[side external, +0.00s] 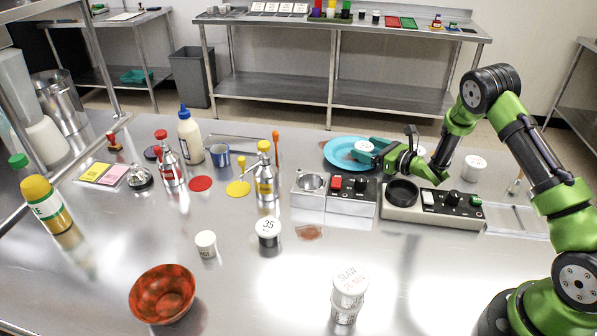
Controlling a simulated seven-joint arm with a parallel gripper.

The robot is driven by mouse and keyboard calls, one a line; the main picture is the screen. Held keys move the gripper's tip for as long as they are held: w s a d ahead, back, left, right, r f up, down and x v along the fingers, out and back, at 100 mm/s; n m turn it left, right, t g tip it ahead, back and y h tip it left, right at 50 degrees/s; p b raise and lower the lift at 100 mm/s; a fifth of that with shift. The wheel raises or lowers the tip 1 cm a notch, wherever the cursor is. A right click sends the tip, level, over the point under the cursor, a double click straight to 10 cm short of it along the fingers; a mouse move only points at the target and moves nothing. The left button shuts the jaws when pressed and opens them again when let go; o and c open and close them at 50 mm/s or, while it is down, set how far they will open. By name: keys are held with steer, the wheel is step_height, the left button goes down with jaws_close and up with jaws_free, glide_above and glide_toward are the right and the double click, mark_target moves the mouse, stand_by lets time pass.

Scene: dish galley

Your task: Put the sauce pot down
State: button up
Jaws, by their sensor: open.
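A small white-topped pot (364,146), likely the sauce pot, is at the right part of the blue plate (336,153). The fingers hide part of the pot's side. I cannot tell whether they touch it, and the pot's base is hidden from this view. A reddish-brown patch shows on the plate, left of the fingers.
The black-and-beige device (433,207) and the device with a red switch (337,187) stand just in front of my gripper. Other lidded pots include one marked 35 (268,226) and a SLAW stack (348,287). An orange bowl (162,294) is at front left. Open steel lies between.

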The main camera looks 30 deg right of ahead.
steer(key=shift+r, duration=0.45)
steer(key=v, duration=0.3)
step_height(320, 180, up, 15)
steer(key=m+h, duration=0.4)
steer(key=m, duration=0.6)
steer(key=s+a+r+m+g+h, duration=0.25)
steer(key=s+r+m, duration=0.4)
steer(key=m, duration=0.75)
steer(key=s+a+m+g+y, duration=0.2)
steer(key=s+a+m, duration=0.4)
steer(key=s+m, duration=0.3)
steer(key=s+a+m+g+y, duration=0.3)
steer(key=s+a+m, duration=0.4)
steer(key=s, duration=0.6)
steer(key=shift+s+a+m+g, duration=0.4)
steer(key=shift+m+g, duration=0.25)
steer(key=shift+m, duration=0.45)
